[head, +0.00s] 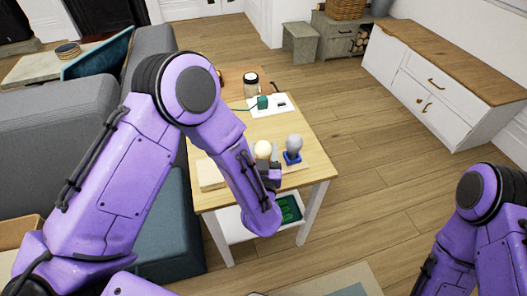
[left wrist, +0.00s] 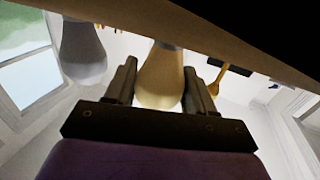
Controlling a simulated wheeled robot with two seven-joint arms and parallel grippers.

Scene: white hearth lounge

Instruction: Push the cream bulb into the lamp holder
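The cream bulb (head: 263,150) is upright over the small wooden table, its globe showing just above my left gripper (head: 271,177). In the left wrist view the cream bulb (left wrist: 160,82) is between the two fingers of my left gripper (left wrist: 160,75), which appear to touch both its sides. A grey bulb (head: 294,142) stands upright in a blue holder (head: 292,158) just to the right; the grey bulb (left wrist: 82,50) also shows in the left wrist view. What is under the cream bulb is hidden by my gripper. My right gripper is outside the views.
The table (head: 298,119) also holds a pale block (head: 210,174), a jar (head: 251,84) and a green item (head: 262,102) on a white sheet. A green tray (head: 289,208) is on the lower shelf. A grey sofa (head: 50,110) is left; floor to the right is clear.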

